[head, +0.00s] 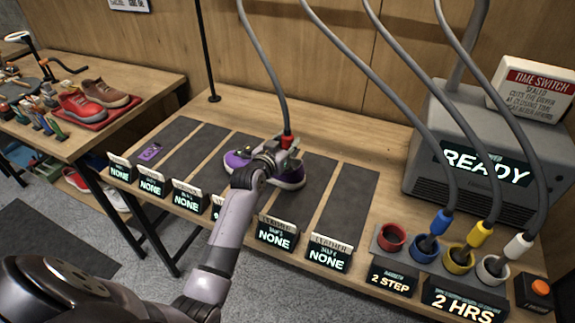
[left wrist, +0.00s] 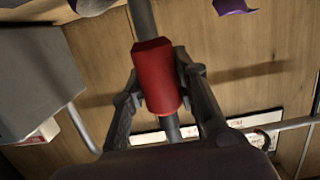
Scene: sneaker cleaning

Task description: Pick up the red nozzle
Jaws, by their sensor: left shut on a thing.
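The red nozzle (head: 287,142) is on the end of a grey hose in the head view. My left gripper (head: 277,152) is shut on it above the purple sneakers on the table. In the left wrist view the red nozzle (left wrist: 157,76) sits between the two fingers of my left gripper (left wrist: 160,88), with grey tube at both ends. The purple sneakers (head: 237,160) are partly hidden behind my gripper and arm. My right gripper is not in view.
Blue (head: 441,222), yellow (head: 480,233) and white (head: 519,246) nozzles stand in cups at the right; the red cup (head: 391,236) has no nozzle. A grey machine (head: 425,165) reads READY. Small signs (head: 275,237) line the table's front edge. A black pole (head: 206,50) stands at the back left.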

